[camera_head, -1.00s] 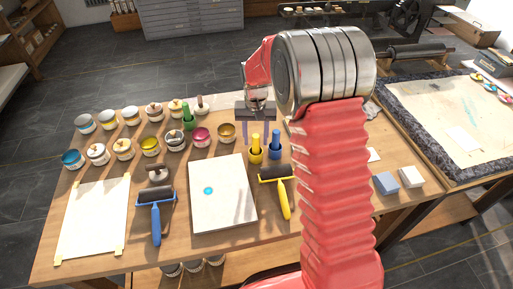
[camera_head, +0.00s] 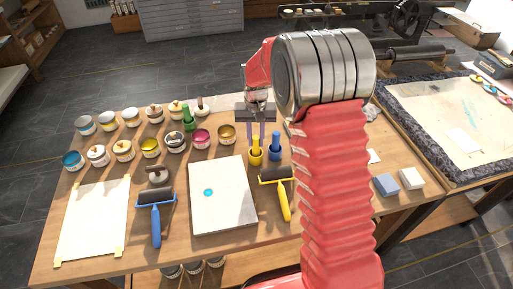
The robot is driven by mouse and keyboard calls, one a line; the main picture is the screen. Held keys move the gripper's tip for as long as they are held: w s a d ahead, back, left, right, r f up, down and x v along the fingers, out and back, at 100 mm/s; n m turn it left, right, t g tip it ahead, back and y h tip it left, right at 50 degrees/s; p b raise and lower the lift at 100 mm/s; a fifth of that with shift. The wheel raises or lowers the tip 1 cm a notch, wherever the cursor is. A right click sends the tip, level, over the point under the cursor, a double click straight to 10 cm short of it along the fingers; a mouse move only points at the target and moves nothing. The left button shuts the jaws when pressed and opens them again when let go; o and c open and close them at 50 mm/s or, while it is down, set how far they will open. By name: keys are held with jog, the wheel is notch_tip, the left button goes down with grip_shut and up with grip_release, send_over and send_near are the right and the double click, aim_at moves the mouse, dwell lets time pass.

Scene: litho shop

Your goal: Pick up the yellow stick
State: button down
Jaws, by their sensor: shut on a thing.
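The yellow stick (camera_head: 256,144) stands upright in a small yellow cup (camera_head: 256,159) near the back of the wooden table, right of the white sheet with a cyan dot. My gripper (camera_head: 256,138) points down from above it. Its two fingers are close together and shut on the top of the yellow stick. The stick's lower end is hidden inside the cup.
A blue stick in a blue cup (camera_head: 275,152) stands close on the right. A yellow-handled roller (camera_head: 284,198) lies in front. Several ink cans, including an orange-brown one (camera_head: 227,134), stand to the left. My red arm hides part of the table's right side.

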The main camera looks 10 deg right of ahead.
jog(key=shift+r, duration=0.1)
notch_tip(320, 180, up, 10)
jog(key=shift+f, duration=0.1)
dwell(0.4)
jog(key=shift+s, duration=0.1)
dwell(0.5)
